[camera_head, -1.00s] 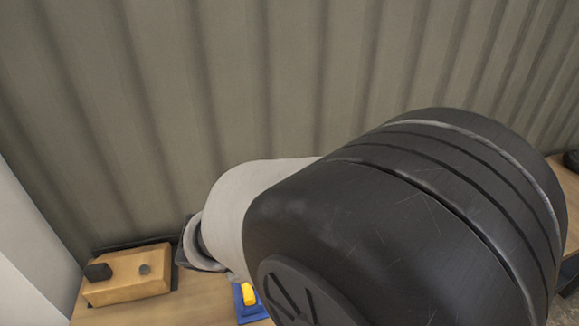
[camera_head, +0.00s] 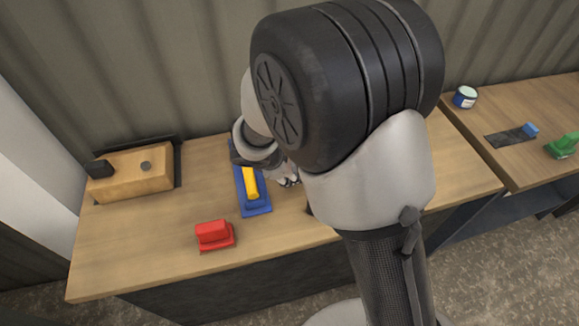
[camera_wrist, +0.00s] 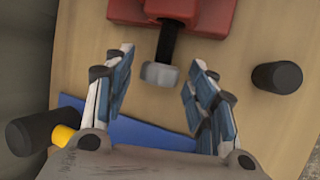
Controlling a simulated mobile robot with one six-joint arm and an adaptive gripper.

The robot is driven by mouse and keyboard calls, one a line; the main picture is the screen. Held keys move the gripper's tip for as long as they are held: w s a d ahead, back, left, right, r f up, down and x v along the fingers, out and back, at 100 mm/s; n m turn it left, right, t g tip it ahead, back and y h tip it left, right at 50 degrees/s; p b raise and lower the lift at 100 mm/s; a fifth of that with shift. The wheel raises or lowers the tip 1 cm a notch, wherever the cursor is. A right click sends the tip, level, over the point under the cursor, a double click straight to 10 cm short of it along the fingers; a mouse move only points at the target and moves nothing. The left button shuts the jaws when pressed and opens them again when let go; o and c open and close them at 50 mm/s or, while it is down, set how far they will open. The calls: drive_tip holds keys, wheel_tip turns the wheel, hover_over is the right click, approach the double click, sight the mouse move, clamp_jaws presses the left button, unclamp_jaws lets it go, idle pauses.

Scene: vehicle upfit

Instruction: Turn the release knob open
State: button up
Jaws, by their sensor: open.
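In the wrist view a red body (camera_wrist: 195,15) stands on the wooden top. My gripper (camera_wrist: 160,62) is open, with one finger on either side of the shaft and grey piece. A gap shows on both sides, and nothing is gripped. In the head view my gripper (camera_head: 288,180) is mostly hidden behind my arm, and I cannot see the grey piece there.
A black cylinder (camera_wrist: 277,77) stands right of my fingers. A blue plate (camera_head: 256,210) with a yellow handle (camera_head: 250,183) lies near my wrist. A red block (camera_head: 214,235), a wooden box (camera_head: 130,183) and, on the right bench, a green block (camera_head: 562,146) stand apart.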

drive_tip(key=c, duration=1.1)
drive_tip(key=shift+o, duration=0.2)
